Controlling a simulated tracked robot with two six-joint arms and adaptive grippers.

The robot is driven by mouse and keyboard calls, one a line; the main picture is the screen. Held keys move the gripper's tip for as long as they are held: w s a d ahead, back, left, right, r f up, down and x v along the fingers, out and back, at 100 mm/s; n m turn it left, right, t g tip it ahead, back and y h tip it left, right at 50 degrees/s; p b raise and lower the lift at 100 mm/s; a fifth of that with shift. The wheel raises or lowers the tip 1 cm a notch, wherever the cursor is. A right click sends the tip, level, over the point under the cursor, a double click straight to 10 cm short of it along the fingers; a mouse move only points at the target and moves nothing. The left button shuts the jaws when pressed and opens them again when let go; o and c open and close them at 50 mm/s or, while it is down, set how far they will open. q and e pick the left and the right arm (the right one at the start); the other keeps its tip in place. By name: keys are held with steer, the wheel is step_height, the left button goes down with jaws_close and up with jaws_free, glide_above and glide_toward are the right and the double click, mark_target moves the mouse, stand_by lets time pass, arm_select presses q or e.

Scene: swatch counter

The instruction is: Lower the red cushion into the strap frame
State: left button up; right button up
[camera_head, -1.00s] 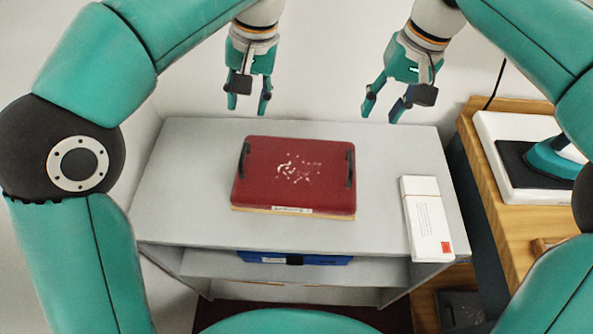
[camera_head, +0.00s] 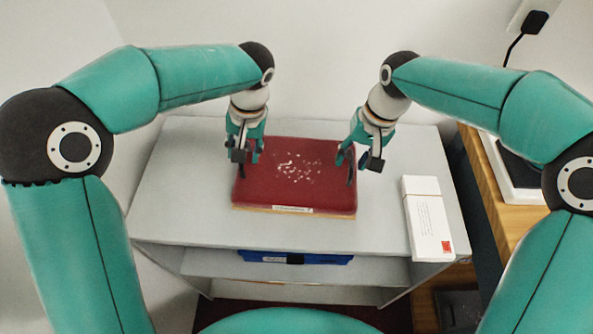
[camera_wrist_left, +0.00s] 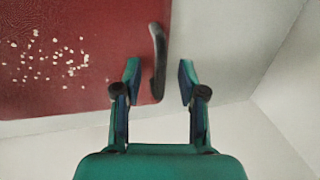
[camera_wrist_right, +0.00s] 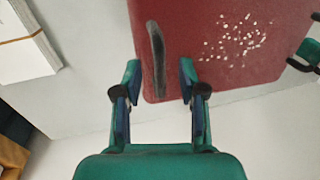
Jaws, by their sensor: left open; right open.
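The red cushion (camera_head: 295,190) lies flat on the grey counter, a dark red slab with pale specks on top, a pale lower edge and a black handle at each side. My left gripper (camera_head: 246,168) is open over its left side. In the left wrist view the left handle (camera_wrist_left: 158,62) shows between the open fingertips. My right gripper (camera_head: 353,166) is open over the right side. In the right wrist view the right handle (camera_wrist_right: 157,62) shows between its fingertips. Neither gripper is closed on a handle. I cannot make out a strap frame for certain.
A white box (camera_head: 427,218) with a red mark stands at the right of the grey counter (camera_head: 180,190). A blue item (camera_head: 293,257) with a black band is on the shelf below. A wooden bench (camera_head: 488,195) is at the right. The counter's left side is clear.

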arm_select(q)
steer(key=shift+a+f, duration=0.1)
steer(key=shift+f, duration=0.55)
arm_select(e)
steer(key=shift+a+f, duration=0.1)
steer(key=shift+f, duration=0.5)
arm_select(q)
steer(key=shift+c, duration=0.3)
arm_select(e)
steer(key=shift+c, duration=0.3)
arm_select(q)
jaws_close()
arm_select(e)
jaws_close()
arm_select(q)
steer(key=shift+r, duration=0.1)
